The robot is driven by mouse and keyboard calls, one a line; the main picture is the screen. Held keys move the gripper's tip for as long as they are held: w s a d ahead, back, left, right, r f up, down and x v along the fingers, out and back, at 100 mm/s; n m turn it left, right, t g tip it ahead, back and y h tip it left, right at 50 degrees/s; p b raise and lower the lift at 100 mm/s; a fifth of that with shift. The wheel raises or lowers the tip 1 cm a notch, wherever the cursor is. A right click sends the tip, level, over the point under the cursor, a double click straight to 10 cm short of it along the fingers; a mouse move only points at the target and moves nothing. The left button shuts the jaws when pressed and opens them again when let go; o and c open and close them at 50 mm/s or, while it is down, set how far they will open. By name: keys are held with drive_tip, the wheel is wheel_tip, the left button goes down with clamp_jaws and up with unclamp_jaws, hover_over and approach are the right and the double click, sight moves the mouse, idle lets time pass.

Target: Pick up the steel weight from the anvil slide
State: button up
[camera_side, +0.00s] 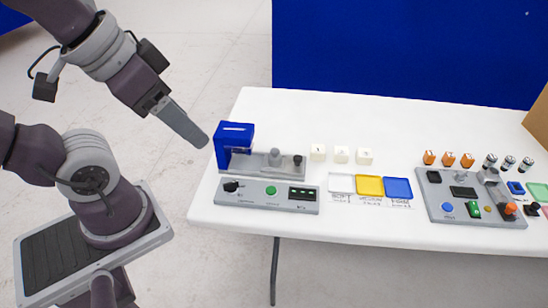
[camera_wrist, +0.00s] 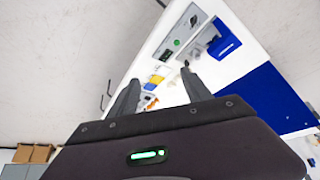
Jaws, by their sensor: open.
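The steel weight (camera_side: 275,156) is a small grey rounded piece standing on the anvil slide (camera_side: 256,169), a grey plate to the right of the blue press (camera_side: 233,138). A dark knob (camera_side: 297,160) stands at the slide's right end. My gripper (camera_side: 203,139) is left of the press, in the air off the table's left edge, apart from the weight. In the wrist view my gripper (camera_wrist: 161,76) is open with nothing between its fingers.
A control panel (camera_side: 267,196) lies in front of the press. White foam blocks (camera_side: 341,154) and white, yellow (camera_side: 370,186) and blue trays (camera_side: 398,188) lie to the right. A second grey station (camera_side: 465,196) stands further right. The tabletop behind the press is clear.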

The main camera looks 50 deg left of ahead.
drive_tip(key=w+d+n+t+h, duration=0.1)
drive_tip(key=w+d+n, duration=0.15)
drive_tip(key=w, duration=0.55)
drive_tip(key=w+d+n+h, duration=0.1)
drive_tip(key=w+d, duration=0.2)
drive_tip(key=w, duration=0.5)
drive_tip(key=w+f+n+t+y, duration=0.1)
drive_tip(key=w+f+n, duration=0.4)
drive_tip(key=w, duration=0.7)
drive_tip(key=w+a+f+n+y, duration=0.1)
drive_tip(key=w+a+f+y, duration=0.2)
drive_tip(key=f, duration=0.4)
drive_tip(key=w+a+f+n+y, duration=0.1)
drive_tip(key=w+a+f+y, duration=0.2)
drive_tip(key=f, duration=0.4)
drive_tip(key=n+g+y, duration=0.2)
drive_tip(key=n+y, duration=0.1)
drive_tip(key=y, duration=0.5)
approach(274, 149)
drive_tip(key=x, duration=0.5)
drive_tip(key=shift+w+f, duration=0.15)
drive_tip(key=shift+f, duration=0.25)
drive_tip(key=x, duration=0.7)
drive_tip(key=shift+a+r, duration=0.15)
clamp_jaws()
